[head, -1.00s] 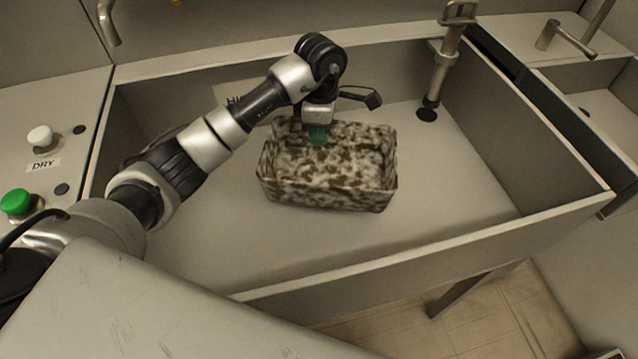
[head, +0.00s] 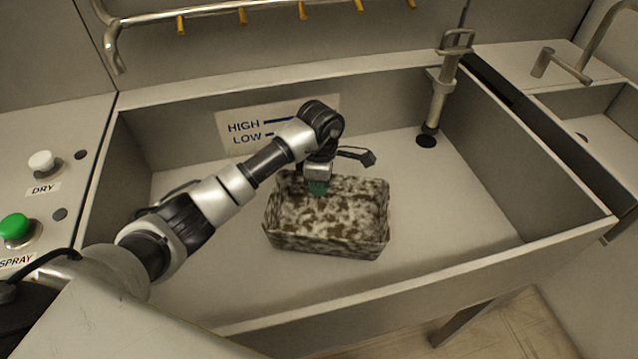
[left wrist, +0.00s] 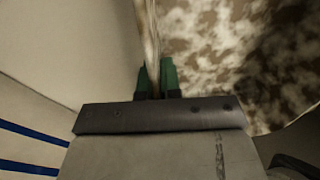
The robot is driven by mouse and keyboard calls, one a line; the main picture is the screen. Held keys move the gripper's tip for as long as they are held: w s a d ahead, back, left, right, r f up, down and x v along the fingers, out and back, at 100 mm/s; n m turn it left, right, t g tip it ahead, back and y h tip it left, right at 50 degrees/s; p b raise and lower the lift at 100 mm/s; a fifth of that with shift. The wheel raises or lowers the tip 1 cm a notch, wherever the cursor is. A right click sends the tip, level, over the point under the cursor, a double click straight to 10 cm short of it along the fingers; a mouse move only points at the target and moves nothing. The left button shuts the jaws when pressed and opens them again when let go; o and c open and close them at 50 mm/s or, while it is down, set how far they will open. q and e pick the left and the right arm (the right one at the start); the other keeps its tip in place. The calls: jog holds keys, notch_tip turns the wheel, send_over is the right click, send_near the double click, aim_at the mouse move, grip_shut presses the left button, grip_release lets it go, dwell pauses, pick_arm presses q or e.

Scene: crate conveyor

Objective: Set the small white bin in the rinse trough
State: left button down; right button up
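The small white bin (head: 325,243), heavily blotched with brown dirt, is upright inside the rinse trough (head: 480,265), left of its middle. I cannot tell whether its base touches the trough floor. My left gripper (head: 318,188) reaches down to the bin's far wall. In the left wrist view, the green fingertips (left wrist: 156,80) lie on both sides of the bin's thin wall (left wrist: 152,35), closed on it. The bin's dirty inside (left wrist: 225,50) fills the right of that view. My right gripper is not in view.
A standpipe (head: 437,105) stands over a dark drain at the trough's back right. A HIGH/LOW label (head: 245,128) is on the back wall. A green SPRAY button (head: 15,227) and white DRY button (head: 41,160) are at left. The trough's right floor is clear.

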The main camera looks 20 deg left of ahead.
pick_arm(q)
jog(key=c, duration=1.3)
grip_release()
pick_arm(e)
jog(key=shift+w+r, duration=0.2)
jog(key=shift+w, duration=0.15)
pick_arm(q)
jog(key=shift+r, duration=0.15)
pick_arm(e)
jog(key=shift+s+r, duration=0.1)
